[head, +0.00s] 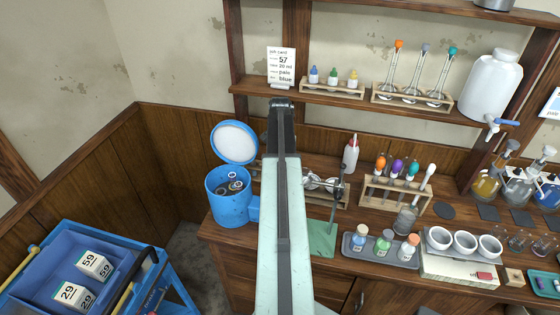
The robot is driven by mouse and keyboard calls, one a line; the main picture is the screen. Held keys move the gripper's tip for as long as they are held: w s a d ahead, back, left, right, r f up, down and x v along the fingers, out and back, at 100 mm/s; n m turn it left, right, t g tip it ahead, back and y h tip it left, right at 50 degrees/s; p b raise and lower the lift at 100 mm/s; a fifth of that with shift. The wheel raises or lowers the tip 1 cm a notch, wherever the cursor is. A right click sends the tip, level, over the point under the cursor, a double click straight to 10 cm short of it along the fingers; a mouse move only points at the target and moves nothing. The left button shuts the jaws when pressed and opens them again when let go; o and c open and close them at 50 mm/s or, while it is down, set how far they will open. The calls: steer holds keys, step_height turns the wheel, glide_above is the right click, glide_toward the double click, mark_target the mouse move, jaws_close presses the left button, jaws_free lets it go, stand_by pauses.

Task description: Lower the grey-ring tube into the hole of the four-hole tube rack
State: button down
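My arm reaches away up the middle of the picture, and its dark end, my gripper (281,108), is below the white card. The fingers do not show clearly, so I cannot tell whether they are open or hold anything. No tube with a grey ring can be made out for sure. A wooden rack (372,204) on the bench holds slim items with orange, purple and teal tops and a white one; I cannot tell whether it is the four-hole rack. Another low wooden stand (338,202) with round glassy or metal pieces is partly hidden behind my arm.
The upper shelf bears a rack (410,101) of glassware with orange, grey and teal tops. A blue open-lidded bin (228,207) stands left of my arm. A grey tray (381,254) of bottles and white bowls (464,243) crowd the bench front. A blue cart (60,262) stands lower left.

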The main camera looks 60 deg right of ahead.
steer(key=c, duration=1.2)
jaws_free()
steer(key=shift+c, duration=0.2)
step_height(320, 180, up, 9)
steer(key=p, duration=0.9)
